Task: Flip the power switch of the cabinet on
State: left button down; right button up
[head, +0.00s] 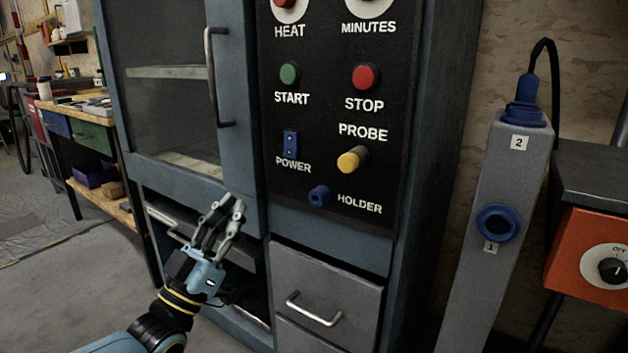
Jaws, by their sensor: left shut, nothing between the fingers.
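The blue power switch (290,145) sits above the white POWER label on the black control panel (330,115) of the blue-grey cabinet (258,218). Which way the switch is set is too small to tell. My left gripper (228,205) is shut and empty. In the picture it is below and left of the switch, in front of the cabinet's lower door frame, apart from the switch. My right gripper is not in view.
Near the switch are the green START button (289,74), red STOP button (365,77), yellow probe knob (352,159) and blue holder (319,195). The glass door's handle (215,75) juts out at left. A drawer (325,295) is below. A grey post (500,200) stands at right.

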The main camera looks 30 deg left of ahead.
pick_arm(q)
jog(key=shift+w+a+f, duration=0.1)
jog(key=shift+f, duration=0.1)
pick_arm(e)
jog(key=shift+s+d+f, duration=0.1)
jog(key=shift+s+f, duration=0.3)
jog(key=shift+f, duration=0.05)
pick_arm(q)
jog(key=b, duration=0.1)
send_near(292, 140)
notch_tip(292, 140, up, 4)
jog(key=shift+w+f+b, duration=0.25)
jog(key=shift+w+b, duration=0.15)
jog(key=shift+w, duration=0.6)
jog(key=shift+w+f+b, duration=0.2)
jog(key=shift+w+b, duration=0.2)
jog(key=shift+w, duration=0.55)
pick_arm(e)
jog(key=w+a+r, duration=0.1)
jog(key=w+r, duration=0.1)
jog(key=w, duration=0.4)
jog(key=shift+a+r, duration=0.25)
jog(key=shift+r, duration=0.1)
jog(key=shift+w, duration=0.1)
